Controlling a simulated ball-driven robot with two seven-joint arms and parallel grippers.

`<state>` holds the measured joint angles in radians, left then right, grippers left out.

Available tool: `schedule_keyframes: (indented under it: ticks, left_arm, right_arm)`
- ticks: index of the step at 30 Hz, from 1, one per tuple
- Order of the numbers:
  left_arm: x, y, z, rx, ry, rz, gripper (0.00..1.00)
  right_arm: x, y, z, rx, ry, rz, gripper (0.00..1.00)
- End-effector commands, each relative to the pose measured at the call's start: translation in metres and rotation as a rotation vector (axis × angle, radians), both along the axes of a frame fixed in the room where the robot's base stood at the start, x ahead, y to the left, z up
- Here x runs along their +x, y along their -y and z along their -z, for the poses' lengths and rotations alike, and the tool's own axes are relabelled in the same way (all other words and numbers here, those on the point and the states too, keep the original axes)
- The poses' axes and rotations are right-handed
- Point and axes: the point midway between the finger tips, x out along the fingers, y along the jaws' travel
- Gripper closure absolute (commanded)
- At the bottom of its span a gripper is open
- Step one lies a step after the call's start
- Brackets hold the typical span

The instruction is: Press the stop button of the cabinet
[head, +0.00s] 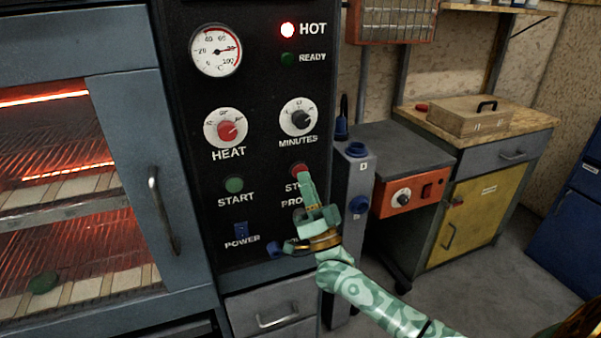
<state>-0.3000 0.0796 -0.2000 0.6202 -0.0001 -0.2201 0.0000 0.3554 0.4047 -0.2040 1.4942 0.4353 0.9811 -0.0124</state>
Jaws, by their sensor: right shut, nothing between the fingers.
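The cabinet's black control panel (262,85) faces me. The red stop button (299,168) sits at its lower right, with the label beneath it partly hidden. My right gripper (304,177) is shut and empty, its fingertips at the lower edge of the stop button; I cannot tell whether they touch it. The green start button (234,185) is to the left, and a blue power switch (241,230) is below that. The HOT lamp (287,30) is lit and the READY lamp (287,58) is dark. My left gripper is not in view.
The cabinet's glazed door (150,110) with a vertical handle (163,210) is at left, with glowing heaters and a green object (43,282) inside. A heat knob (226,129) and minutes knob (299,118) sit above the buttons. An orange-fronted unit (412,193) stands at right.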

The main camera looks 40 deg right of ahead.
Motion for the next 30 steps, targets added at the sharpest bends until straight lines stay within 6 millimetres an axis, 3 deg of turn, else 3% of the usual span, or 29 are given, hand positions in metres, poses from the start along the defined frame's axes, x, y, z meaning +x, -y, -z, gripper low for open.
schedule_keyframes:
  ticks: [30]
  left_arm:
    - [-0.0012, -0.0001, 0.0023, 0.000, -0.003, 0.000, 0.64]
  right_arm:
    - [0.0071, 0.0017, 0.0000, 0.000, 0.000, 0.000, 1.00]
